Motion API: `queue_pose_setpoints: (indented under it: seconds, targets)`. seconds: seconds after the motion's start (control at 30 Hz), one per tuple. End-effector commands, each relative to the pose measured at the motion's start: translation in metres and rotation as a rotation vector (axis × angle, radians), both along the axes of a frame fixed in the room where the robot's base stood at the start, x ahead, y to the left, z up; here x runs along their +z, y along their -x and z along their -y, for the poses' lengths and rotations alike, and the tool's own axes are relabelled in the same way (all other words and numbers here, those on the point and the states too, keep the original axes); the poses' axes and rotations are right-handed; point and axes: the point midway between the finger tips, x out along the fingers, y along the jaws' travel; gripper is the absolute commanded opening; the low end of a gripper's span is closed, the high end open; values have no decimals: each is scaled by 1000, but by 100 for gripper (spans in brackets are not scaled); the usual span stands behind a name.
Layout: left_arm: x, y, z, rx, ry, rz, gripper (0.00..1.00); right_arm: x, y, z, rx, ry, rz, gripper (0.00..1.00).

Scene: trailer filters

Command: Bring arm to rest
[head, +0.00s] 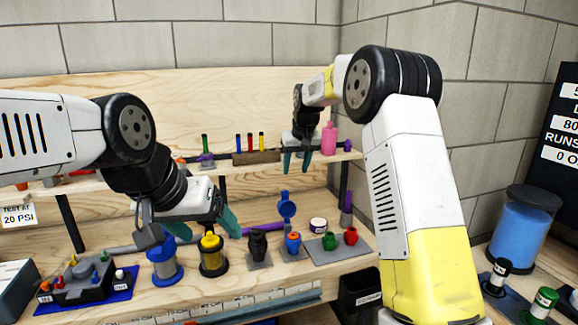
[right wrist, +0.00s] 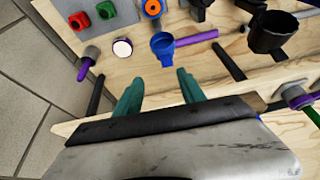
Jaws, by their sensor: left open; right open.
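My left gripper (head: 205,232) has teal fingers that are spread apart. It hangs over the left part of the bench, just above a blue canister (head: 164,268) and a yellow-topped black canister (head: 211,256). My right gripper (head: 296,161) is raised in front of the upper shelf, to the left of a pink bottle (head: 329,138). In the right wrist view its teal fingers (right wrist: 158,92) are apart with nothing between them. A blue round-headed part (right wrist: 163,46) lies beyond the fingertips.
On the bench stand black, blue, green and red fittings (head: 293,243) and a white-topped jar (head: 318,225). A black block with colored pegs (head: 85,280) is at left. A large blue filter jar (head: 521,230) stands at right. A wooden shelf (head: 262,171) crosses behind.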

Motion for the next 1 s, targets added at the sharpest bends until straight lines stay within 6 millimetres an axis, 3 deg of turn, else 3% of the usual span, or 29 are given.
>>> queue_pose_setpoints:
  seconds: [0.03,0.2,0.4,0.57,0.7,0.83,1.0]
  targets:
    - [0,0,0,0,0,0,76,22,18,14,-15,-15,12,47]
    - [0,0,0,0,0,0,76,68,91,52,-57,-61,32,47]
    - [0,0,0,0,0,0,76,97,188,87,-102,-105,61,47]
    - [0,0,0,0,0,0,76,99,268,106,-133,-132,89,47]
    - [0,0,0,0,0,0,76,85,334,116,-161,-150,111,47]
    - [0,0,0,0,0,0,76,67,378,121,-182,-158,129,47]
    - [0,0,0,0,0,0,76,50,408,122,-196,-163,140,47]
